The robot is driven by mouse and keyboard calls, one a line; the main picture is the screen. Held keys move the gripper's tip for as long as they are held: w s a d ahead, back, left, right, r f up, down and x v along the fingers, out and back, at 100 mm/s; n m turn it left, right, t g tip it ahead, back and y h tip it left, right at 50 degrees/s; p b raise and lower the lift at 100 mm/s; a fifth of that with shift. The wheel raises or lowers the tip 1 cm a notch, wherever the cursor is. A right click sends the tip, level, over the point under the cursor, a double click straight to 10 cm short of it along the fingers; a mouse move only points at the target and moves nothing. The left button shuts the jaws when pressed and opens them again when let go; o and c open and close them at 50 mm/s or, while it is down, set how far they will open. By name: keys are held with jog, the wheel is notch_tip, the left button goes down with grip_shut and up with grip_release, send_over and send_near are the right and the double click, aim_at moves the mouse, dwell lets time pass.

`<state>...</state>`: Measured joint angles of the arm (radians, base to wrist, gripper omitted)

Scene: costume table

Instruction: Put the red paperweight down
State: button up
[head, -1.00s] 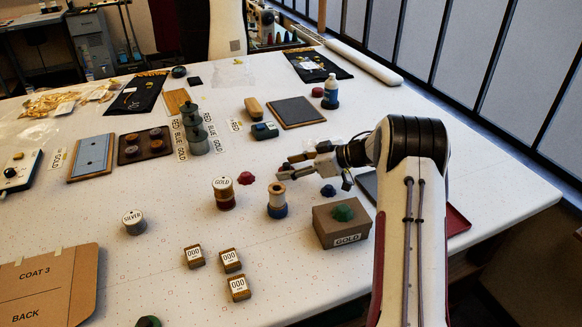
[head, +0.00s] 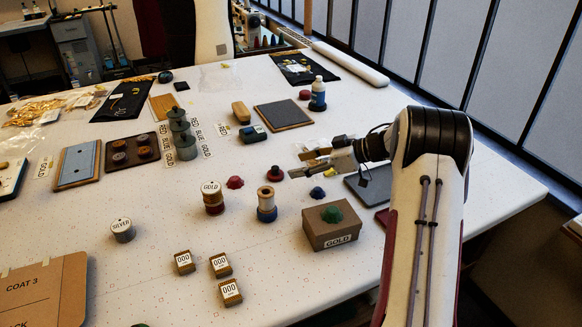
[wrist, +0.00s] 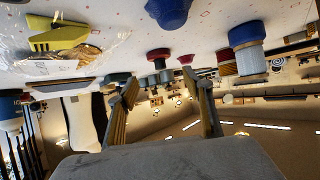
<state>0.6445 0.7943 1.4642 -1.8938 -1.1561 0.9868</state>
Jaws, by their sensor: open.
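The red paperweight (head: 273,173), a red disc with a dark knob, stands upright on the white table, behind the wooden spool with a blue base (head: 266,205). In the wrist view, which is upside down, the red paperweight (wrist: 158,54) shows ahead of the fingers, apart from them. My gripper (head: 303,158) is open and empty, just right of the paperweight in the head view. Its two spread fingers also show in the wrist view (wrist: 168,84). Nothing is between the fingertips.
A red lump (head: 235,182) sits left of the paperweight, and a blue lump (head: 317,193) in front of my gripper. A brown GOLD box (head: 328,232) with a green lump (head: 332,214) stands nearer. A dark grey pad (head: 284,115) lies behind.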

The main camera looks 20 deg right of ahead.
jog(key=shift+v, duration=1.9)
jog(key=w+a+r+m+t+h, duration=0.1)
jog(key=w+r+t+h, duration=0.2)
jog(key=r, duration=0.5)
jog(key=w+a+r+m+t+h, duration=0.1)
jog(key=w+r+t+h, duration=0.15)
jog(key=r, duration=0.55)
jog(key=s+a+r+m+h, duration=0.1)
jog(key=s+r+m+h, duration=0.35)
jog(key=s+r, duration=0.35)
jog(key=s+a+f+g, duration=0.2)
jog(key=s+a+f, duration=0.2)
jog(key=s, duration=0.8)
jog(key=s+a+f+m+g+y, duration=0.1)
jog(key=s+a+f+g, duration=0.2)
jog(key=s+a+f, duration=0.2)
jog(key=s+a+f+m+g, duration=0.1)
jog(key=s+a+f+g, duration=0.2)
jog(key=s+a, duration=0.6)
jog(key=s+f, duration=0.2)
jog(key=s, duration=0.8)
jog(key=shift+s+a, duration=0.2)
jog(key=shift+s, duration=0.2)
jog(key=shift+m+g, duration=0.25)
